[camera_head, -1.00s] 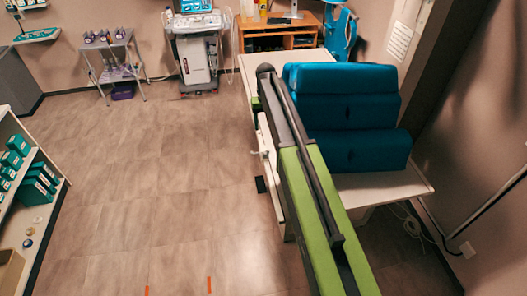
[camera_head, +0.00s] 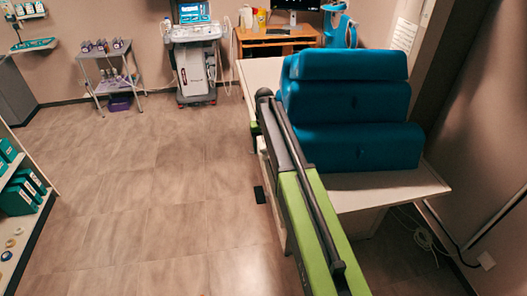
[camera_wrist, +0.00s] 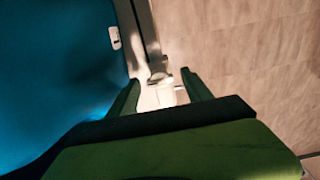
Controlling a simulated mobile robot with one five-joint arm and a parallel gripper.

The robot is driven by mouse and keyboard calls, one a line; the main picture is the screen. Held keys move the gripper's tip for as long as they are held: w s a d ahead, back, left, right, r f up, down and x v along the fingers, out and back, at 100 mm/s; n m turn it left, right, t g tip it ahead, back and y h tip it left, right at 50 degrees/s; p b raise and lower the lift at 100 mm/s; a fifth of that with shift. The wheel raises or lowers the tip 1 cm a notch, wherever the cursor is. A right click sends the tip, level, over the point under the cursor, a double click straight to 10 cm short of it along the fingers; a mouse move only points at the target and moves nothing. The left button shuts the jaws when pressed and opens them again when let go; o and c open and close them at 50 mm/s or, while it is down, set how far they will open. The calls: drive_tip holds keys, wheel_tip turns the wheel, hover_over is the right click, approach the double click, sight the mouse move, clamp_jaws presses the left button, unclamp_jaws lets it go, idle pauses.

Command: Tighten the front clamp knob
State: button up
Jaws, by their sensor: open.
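In the wrist view my gripper (camera_wrist: 162,80) is open, with its two green fingers apart. A small pale metal fitting (camera_wrist: 158,76) at the end of a rail (camera_wrist: 146,28) shows between and just beyond the fingertips. It may be the front clamp and its knob, but it is dark and blurred, and I cannot tell its shape or whether a finger touches it. In the head view my arm covers part of the table's near-left side, and I cannot make out the gripper or the knob there.
Blue cushions (camera_head: 345,105) lie on the white table (camera_head: 395,188), right of my arm. Open floor (camera_head: 150,190) lies to the left. A white shelf (camera_head: 38,225) stands at the far left. An ultrasound cart (camera_head: 195,65), a small trolley (camera_head: 110,75) and a wooden desk (camera_head: 275,42) stand at the back.

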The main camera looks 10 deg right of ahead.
clamp_jaws()
drive_tip(key=shift+m, duration=0.4)
drive_tip(key=m, duration=0.3)
drive_tip(key=shift+m, duration=0.4)
drive_tip(key=m, duration=0.4)
drive_tip(key=shift+m, duration=0.3)
drive_tip(key=m, duration=0.8)
drive_tip(key=shift+m, duration=0.3)
